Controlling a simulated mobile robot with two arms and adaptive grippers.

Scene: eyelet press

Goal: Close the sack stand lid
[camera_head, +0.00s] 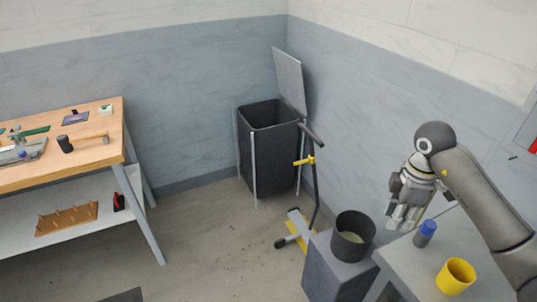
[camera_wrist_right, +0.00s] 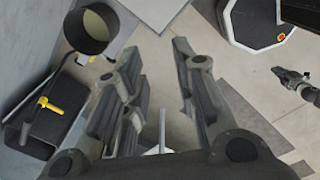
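The sack stand (camera_head: 268,145) is a dark, open-topped bin on a light metal frame against the back wall near the corner. Its grey lid (camera_head: 290,82) stands up, tilted back at the right rear of the rim, so the top is open. My right gripper (camera_head: 400,222) hangs fingers down over the grey bench at the right, well apart from the stand. In the right wrist view its two fingers (camera_wrist_right: 158,85) are spread with nothing between them. What looks like my left gripper (camera_wrist_right: 290,78) shows small at the right edge there; its finger opening is unclear.
A foot-pedal post with a yellow clamp (camera_head: 305,161) stands just right of the sack stand. A black pot (camera_head: 352,236) sits on a grey block. A blue-capped bottle (camera_head: 425,233) and yellow cup (camera_head: 456,276) are on the bench. A workbench (camera_head: 110,135) is left; floor between is clear.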

